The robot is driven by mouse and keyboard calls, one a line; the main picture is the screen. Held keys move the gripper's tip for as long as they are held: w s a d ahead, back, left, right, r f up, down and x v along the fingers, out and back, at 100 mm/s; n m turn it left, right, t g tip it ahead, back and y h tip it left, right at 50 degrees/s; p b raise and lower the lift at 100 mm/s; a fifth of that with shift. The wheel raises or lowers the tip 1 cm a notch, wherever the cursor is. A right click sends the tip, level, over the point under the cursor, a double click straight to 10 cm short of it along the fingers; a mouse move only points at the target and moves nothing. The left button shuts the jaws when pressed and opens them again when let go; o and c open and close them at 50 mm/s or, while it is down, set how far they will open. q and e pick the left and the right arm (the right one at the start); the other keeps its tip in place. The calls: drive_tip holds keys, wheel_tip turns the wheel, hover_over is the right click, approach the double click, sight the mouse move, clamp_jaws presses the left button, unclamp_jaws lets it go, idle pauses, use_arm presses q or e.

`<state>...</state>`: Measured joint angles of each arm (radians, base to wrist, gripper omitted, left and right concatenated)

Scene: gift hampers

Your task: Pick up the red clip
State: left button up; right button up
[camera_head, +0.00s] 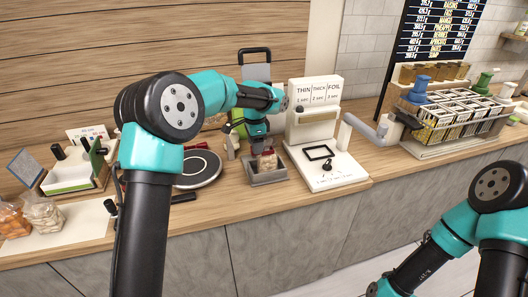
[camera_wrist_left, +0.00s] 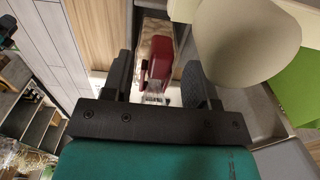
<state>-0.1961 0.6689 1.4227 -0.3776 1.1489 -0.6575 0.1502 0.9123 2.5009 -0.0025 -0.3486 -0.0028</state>
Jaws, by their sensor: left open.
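The red clip (camera_wrist_left: 160,60) shows in the left wrist view, between the two dark fingers of my left gripper (camera_wrist_left: 158,84). The clip sits on a small clear bag with tan contents (camera_wrist_left: 158,28). My left gripper is open, with a gap visible on at least one side of the clip. In the head view my left gripper (camera_head: 264,149) points down over the bag (camera_head: 267,163), which stands in a small grey tray (camera_head: 268,178). The gripper largely hides the clip there. My right arm is at the lower right, its gripper out of the frame.
A white sealing machine (camera_head: 322,165) stands close right of the tray. A round dark plate (camera_head: 197,168) is to the left. A wire rack of packets (camera_head: 460,118) stands at the right, and filled bags (camera_head: 42,214) at the far left.

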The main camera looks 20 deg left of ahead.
use_arm(q)
wheel_tip(320, 180, down, 2)
drive_tip(key=shift+f, duration=0.15)
idle(0.4)
clamp_jaws()
idle(0.3)
wheel_tip(320, 180, up, 10)
drive_tip(key=shift+r, duration=0.1)
idle(0.5)
idle(0.3)
